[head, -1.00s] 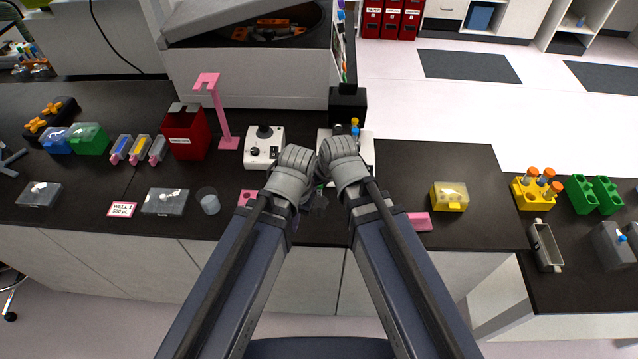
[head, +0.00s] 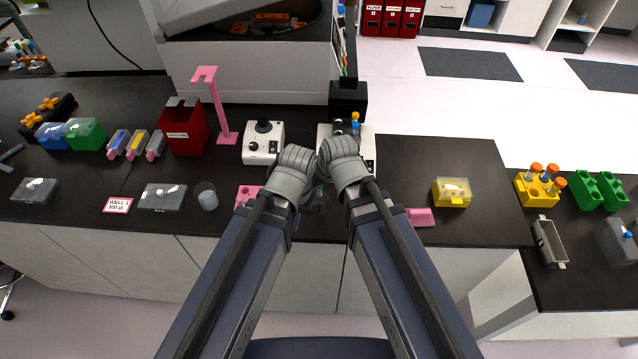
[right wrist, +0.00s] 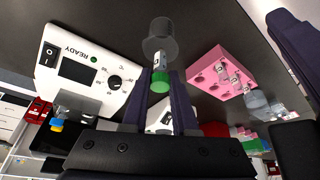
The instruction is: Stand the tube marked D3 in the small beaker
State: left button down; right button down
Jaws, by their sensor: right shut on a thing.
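My right gripper (right wrist: 160,100) is shut on a small clear tube (right wrist: 159,62) with a green cap (right wrist: 160,82). The tube bears a label I cannot read for certain. Its far end meets a dark grey round cylinder (right wrist: 160,36); I cannot tell whether it is inside it or only in front of it. A clear small beaker (head: 206,196) stands on the bench, left of the pink rack (head: 249,194). The pink rack also shows in the right wrist view (right wrist: 207,80), with labelled tubes in it. In the head view my left gripper is hidden around my arms, its jaws unseen.
A white heater marked READY (right wrist: 80,72) stands beside the tube. A white device with a black knob (head: 263,143), a red bin (head: 184,130) and a pink stand (head: 216,105) are behind. A yellow box (head: 452,192) lies right.

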aim_at(321, 188)
jog(key=shift+f+b, duration=1.45)
dwell(0.7)
jog(key=c, duration=0.6)
grip_release()
jog(key=p+v, duration=0.7)
jog(key=v, duration=0.1)
jog(key=shift+f, duration=0.1)
jog(key=s+d+f+m+g+h, duration=0.1)
jog(key=d+m+g, duration=0.15)
jog(key=d, duration=0.55)
jog(key=s+d+f+m+g+h, duration=0.1)
jog(key=s+d+m, duration=0.15)
jog(key=d, duration=0.55)
jog(key=s+a+f+n+h+b, duration=0.1)
jog(key=s+a+f+n+b, duration=0.2)
jog(key=a, duration=0.8)
notch_tip(321, 188, down, 3)
jog(key=s+b, duration=0.2)
jog(key=b, duration=0.1)
jog(key=shift+a+g, duration=0.25)
jog(key=shift+g, duration=0.1)
